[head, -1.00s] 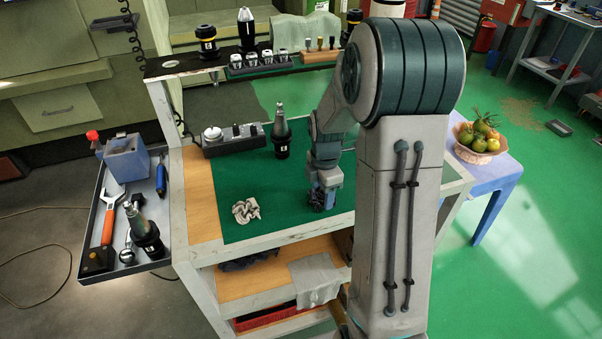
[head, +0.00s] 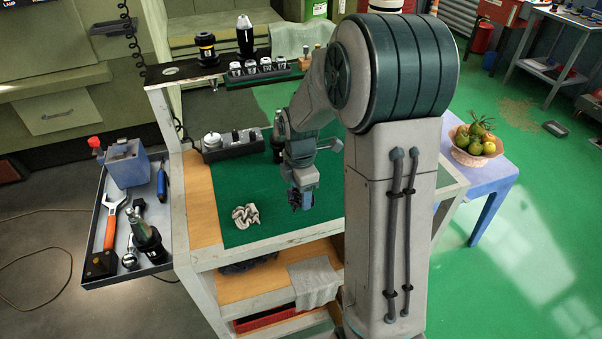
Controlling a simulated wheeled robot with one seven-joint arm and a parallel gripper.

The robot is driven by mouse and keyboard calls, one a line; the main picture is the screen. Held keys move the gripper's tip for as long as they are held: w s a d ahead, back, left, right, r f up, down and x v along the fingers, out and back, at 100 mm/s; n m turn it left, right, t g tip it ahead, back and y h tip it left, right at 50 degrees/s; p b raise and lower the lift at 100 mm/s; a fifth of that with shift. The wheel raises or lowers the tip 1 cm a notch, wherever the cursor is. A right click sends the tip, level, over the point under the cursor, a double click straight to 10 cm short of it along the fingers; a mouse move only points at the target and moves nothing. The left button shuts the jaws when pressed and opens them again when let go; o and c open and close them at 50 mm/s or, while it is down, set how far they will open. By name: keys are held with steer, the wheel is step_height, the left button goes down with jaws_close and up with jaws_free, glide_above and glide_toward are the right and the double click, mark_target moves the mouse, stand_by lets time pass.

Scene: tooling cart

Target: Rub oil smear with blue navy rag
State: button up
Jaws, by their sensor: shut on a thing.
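My gripper (head: 301,204) is low over the right part of the green mat (head: 262,187) on the cart top. It is shut on a small dark bundle, the blue navy rag (head: 295,199), mostly hidden by the fingers. I cannot tell whether the rag touches the mat. I cannot make out the oil smear; my arm covers the right part of the mat. A crumpled pale grey rag (head: 245,216) lies on the mat to the left of my gripper.
A dark tool holder (head: 272,156) stands upright just behind my wrist, beside a grey block with knobs (head: 232,147). A side tray (head: 100,245) with tools hangs at left. Cloths lie on the shelf below. The mat's front middle is clear.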

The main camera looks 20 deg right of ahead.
steer(key=shift+r+p, duration=1.3)
steer(key=shift+r, duration=0.75)
